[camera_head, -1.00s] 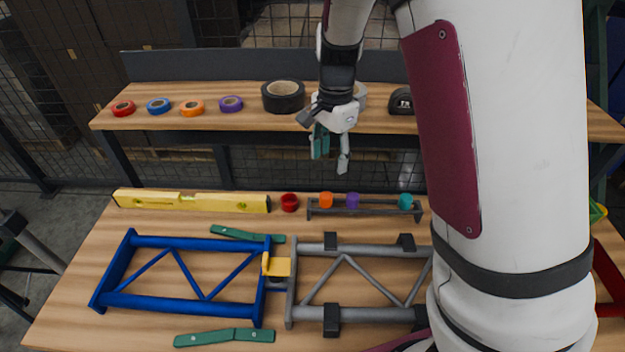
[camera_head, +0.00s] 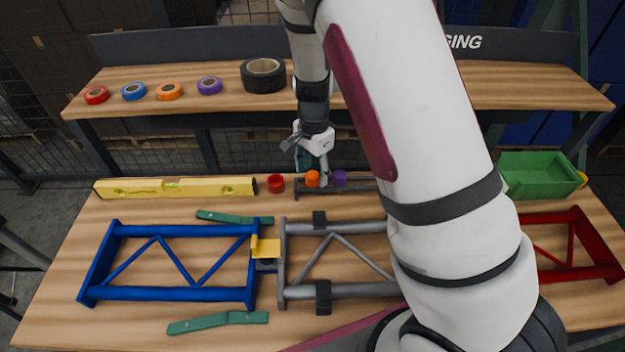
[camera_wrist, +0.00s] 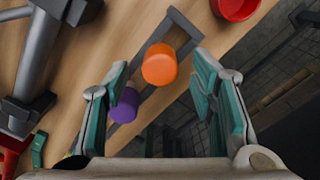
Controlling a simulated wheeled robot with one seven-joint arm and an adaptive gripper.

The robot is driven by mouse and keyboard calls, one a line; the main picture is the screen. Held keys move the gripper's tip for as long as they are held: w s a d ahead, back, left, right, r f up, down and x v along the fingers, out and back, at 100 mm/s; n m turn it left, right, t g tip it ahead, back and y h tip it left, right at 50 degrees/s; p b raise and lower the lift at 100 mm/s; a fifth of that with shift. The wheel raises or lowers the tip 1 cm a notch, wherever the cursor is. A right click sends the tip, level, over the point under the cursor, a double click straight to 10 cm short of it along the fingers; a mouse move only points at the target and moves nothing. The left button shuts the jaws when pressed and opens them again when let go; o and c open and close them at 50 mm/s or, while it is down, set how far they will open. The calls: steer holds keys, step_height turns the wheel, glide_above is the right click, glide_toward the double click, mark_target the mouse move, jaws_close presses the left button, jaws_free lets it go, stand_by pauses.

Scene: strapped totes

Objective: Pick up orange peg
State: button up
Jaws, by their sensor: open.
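The orange peg (camera_head: 312,178) stands in the grey rack (camera_head: 362,190) near the back edge of the lower table. In the wrist view the orange peg (camera_wrist: 159,64) lies ahead of and between the fingers, untouched. A purple peg (camera_head: 340,178) stands to its right in the rack; in the wrist view the purple peg (camera_wrist: 124,105) is beside the left finger, partly hidden by it. My gripper (camera_head: 312,174) is open and empty, close above and behind the orange peg. Its green-padded fingers show in the wrist view (camera_wrist: 160,97).
A red cup-like piece (camera_head: 276,184) and a yellow level (camera_head: 175,188) lie left of the rack. Blue (camera_head: 180,230), grey (camera_head: 335,290) and red (camera_head: 575,245) frames lie in front. A green bin (camera_head: 540,175) stands right. A shelf with tape rolls (camera_head: 263,75) is behind.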

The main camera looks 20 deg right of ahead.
steer(key=shift+f, duration=0.95)
jaws_close()
steer(key=shift+r, duration=0.1)
